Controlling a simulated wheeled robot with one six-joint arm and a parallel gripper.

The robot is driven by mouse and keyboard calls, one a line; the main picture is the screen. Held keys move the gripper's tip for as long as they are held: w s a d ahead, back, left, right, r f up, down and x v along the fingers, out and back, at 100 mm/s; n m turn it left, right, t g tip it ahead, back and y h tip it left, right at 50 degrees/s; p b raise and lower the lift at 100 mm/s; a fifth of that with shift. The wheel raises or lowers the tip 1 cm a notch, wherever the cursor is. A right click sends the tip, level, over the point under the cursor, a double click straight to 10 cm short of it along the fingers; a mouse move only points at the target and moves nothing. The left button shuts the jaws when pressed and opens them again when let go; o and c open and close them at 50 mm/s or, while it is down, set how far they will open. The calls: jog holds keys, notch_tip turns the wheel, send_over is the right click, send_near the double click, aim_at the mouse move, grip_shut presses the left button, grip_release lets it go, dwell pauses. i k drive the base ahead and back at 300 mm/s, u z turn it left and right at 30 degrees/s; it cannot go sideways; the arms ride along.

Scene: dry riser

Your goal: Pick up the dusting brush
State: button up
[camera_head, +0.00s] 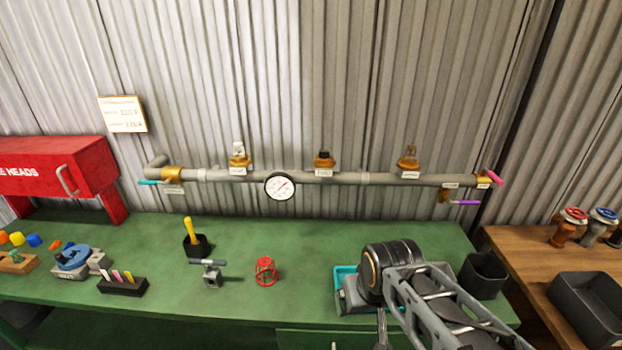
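A yellow handle (189,231) stands upright in a small black cup (196,246) on the green bench, left of the middle. It may be the dusting brush; its lower end is hidden inside the cup, so I cannot see any bristles. My arm comes in from the lower right and bends over the right part of the bench, well to the right of the cup. My gripper's fingers do not show.
A black holder with markers (122,286) lies to the left. A pipe with a gauge (280,187) runs along the wall. A teal tray (343,290) is partly behind my arm.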

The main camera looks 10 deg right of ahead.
aim_at(188, 220)
jog(key=u, duration=0.45)
jog(key=k, duration=0.5)
jog(key=u, duration=1.4)
jog(key=i, duration=1.25)
jog(key=z, duration=0.65)
jog(key=i, duration=0.65)
jog(key=z, duration=0.6)
